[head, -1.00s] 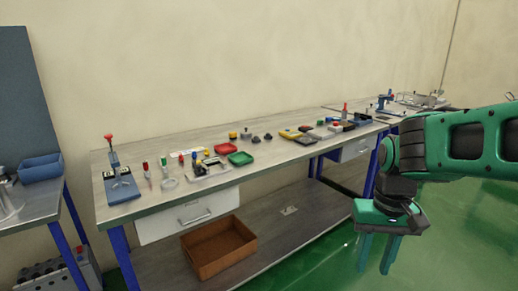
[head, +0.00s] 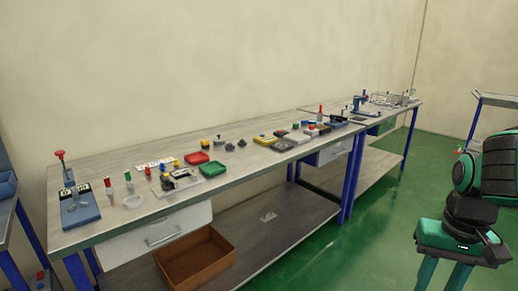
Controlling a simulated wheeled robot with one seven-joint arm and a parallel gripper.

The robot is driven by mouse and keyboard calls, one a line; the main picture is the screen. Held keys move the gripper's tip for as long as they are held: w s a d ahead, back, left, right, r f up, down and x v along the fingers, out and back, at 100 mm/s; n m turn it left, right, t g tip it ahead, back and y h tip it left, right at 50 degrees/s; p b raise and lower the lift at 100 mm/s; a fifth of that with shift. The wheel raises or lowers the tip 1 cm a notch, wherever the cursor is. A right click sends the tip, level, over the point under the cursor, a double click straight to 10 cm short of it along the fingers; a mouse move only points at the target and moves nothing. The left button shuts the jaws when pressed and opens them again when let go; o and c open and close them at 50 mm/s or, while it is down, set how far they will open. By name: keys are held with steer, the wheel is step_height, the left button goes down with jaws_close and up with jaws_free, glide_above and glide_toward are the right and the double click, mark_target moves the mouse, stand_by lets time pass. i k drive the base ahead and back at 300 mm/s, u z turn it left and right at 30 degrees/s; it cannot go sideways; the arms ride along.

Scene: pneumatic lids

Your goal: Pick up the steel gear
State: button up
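Several small dark grey pieces stand near the middle of the long workbench (head: 110,212), right of the red and green trays. One grey piece (head: 229,147) and another grey piece (head: 242,143) may be gears, but they are too small for me to tell which is the steel gear. My gripper (head: 443,277) hangs at the lower right over the green floor, well away from the bench. Its two fingers point down and stand apart with nothing seen between them. The fingertips are cut off by the frame's bottom edge.
The bench holds a red tray (head: 197,158), a green tray (head: 213,170), a blue lever press (head: 78,205) and yellow and dark boxes (head: 265,139). A brown bin (head: 195,262) sits on the lower shelf. A second bench adjoins at the right. Green floor (head: 375,225) is clear in front.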

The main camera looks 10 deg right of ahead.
mark_target(229, 147)
steer(key=z, duration=0.1)
steer(key=i, duration=1)
steer(key=u, duration=0.05)
